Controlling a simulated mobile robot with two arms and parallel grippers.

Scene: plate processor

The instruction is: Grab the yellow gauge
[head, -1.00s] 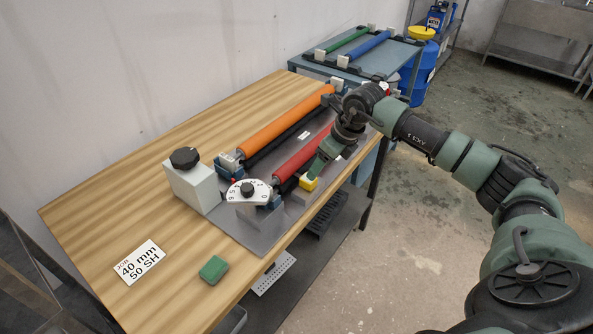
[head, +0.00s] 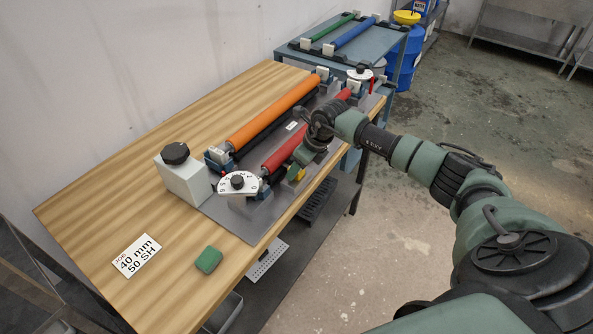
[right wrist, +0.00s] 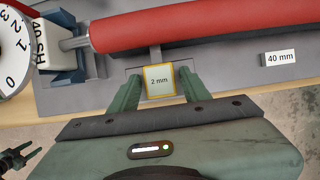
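The yellow gauge (right wrist: 159,80) shows in the right wrist view as a small pale block with a yellow edge and a "2 mm" label. It sits at the near edge of the grey plate, below the red roller (right wrist: 200,30). My right gripper (right wrist: 159,84) is open, with one green finger on each side of the gauge and a small gap at each side. In the head view the yellow gauge (head: 300,174) is partly hidden by my right gripper (head: 297,165).
The plate (head: 230,218) also bears an orange roller (head: 265,113) and white dials (head: 238,184). A white box with a black knob (head: 183,178), a green block (head: 208,259) and a job card (head: 137,256) are on the wooden table. The table's left part is clear.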

